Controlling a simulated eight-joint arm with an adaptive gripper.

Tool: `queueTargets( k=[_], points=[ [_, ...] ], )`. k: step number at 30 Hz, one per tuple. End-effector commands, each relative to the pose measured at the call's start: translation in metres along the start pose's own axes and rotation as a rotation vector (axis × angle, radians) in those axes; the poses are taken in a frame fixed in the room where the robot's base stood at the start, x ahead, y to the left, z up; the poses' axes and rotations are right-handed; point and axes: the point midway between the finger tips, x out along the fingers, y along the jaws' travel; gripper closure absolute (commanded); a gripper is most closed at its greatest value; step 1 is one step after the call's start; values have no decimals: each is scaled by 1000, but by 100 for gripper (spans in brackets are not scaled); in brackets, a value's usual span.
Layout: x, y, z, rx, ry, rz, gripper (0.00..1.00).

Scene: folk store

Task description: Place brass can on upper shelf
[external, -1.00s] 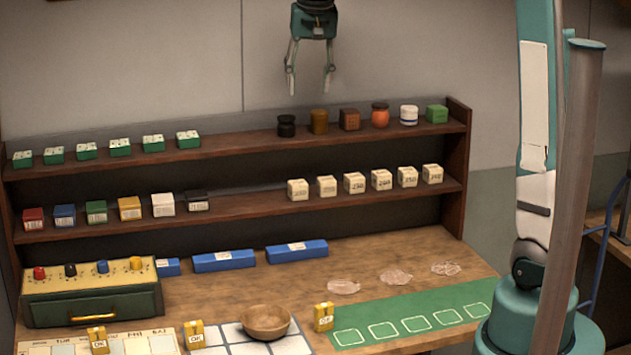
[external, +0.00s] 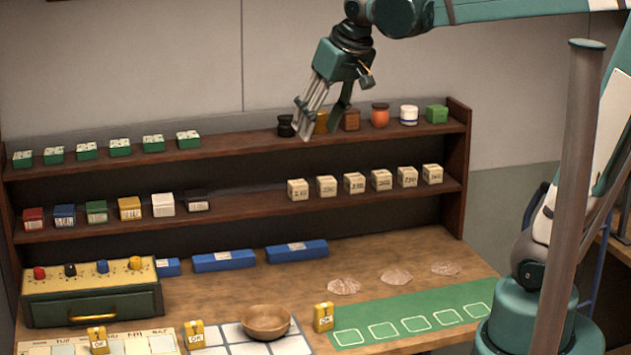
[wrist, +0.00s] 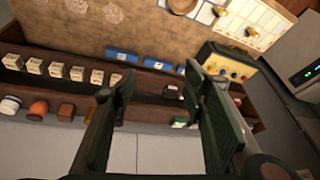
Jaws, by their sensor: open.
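The brass can (external: 321,124) stands on the upper shelf (external: 232,138), between a black jar (external: 285,126) and a brown box (external: 350,119). My gripper (external: 317,136) hangs tilted in front of it in the external view and partly covers it. The gripper is open and nothing shows between its fingers. In the wrist view, the can (wrist: 90,114) appears just left of the left finger, outside the open gap (wrist: 158,82). The black jar is not visible in the wrist view.
An orange jar (external: 380,116), a white jar (external: 408,115) and a green box (external: 436,114) stand at the upper shelf's right. Green boxes (external: 120,148) stand at its left, with bare shelf in the middle. The lower shelf (external: 245,207) holds coloured boxes and cream cubes.

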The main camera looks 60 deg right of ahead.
Motion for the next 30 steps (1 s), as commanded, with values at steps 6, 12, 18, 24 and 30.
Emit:
queueTargets(
  k=[6, 12, 18, 24, 30],
  points=[
    [0, -16, 53, -107, 41, -40, 57],
    [3, -26, 100, -203, 82, -74, 57],
    [10, -33, 146, -298, 123, -107, 57],
    [19, -37, 183, -375, 160, -134, 57],
    [24, -38, 201, -414, 179, -147, 57]
  ],
)
